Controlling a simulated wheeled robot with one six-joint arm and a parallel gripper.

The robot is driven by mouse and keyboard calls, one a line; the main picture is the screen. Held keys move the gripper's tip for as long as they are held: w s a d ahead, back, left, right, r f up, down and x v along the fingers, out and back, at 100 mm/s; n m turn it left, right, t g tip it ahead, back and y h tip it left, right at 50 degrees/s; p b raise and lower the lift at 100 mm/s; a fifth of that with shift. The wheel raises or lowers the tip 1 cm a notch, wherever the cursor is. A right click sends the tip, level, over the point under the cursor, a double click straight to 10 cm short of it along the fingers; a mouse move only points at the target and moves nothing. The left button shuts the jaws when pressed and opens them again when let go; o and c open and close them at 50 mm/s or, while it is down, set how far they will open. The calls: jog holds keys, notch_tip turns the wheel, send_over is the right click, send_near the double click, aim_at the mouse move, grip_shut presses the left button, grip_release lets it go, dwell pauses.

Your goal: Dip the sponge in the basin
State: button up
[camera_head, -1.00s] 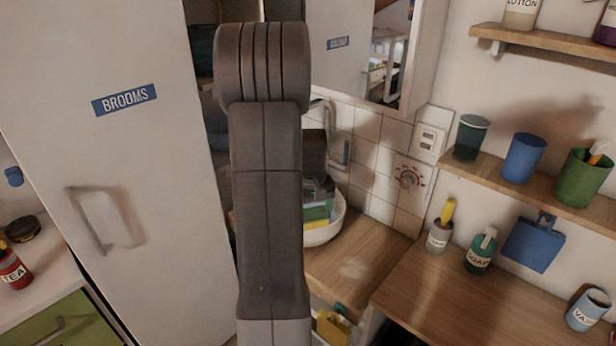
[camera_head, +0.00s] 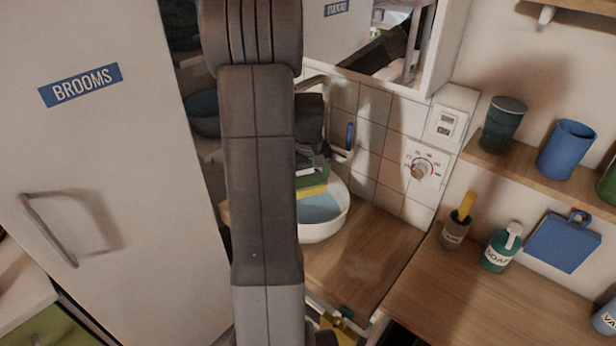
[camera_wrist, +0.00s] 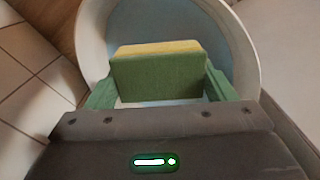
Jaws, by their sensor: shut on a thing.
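The sponge is green with a yellow layer; it shows in the wrist view (camera_wrist: 158,75) between my gripper's green fingers, and its yellow edge shows in the head view (camera_head: 312,191). My gripper (camera_wrist: 160,90) is shut on it. The white basin (camera_head: 322,228) stands on the wooden counter, with blue-grey water inside. In the wrist view the basin (camera_wrist: 242,45) surrounds the sponge. The sponge is over the basin's opening; I cannot tell whether it touches the water. My arm hides the basin's left part in the head view.
A tap (camera_head: 312,82) rises behind the basin by a tiled wall with a dial (camera_head: 421,168). A tall door marked BROOMS (camera_head: 120,150) is on the left. A soap bottle (camera_head: 502,248) and a blue board (camera_head: 562,240) are on the right. The wooden counter (camera_head: 360,250) beside the basin is clear.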

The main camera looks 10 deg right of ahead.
jog(key=shift+f+b, duration=4.6)
jog(key=shift+f, duration=2.45)
jog(key=shift+r+p, duration=4.8)
jog(key=shift+r, duration=1.75)
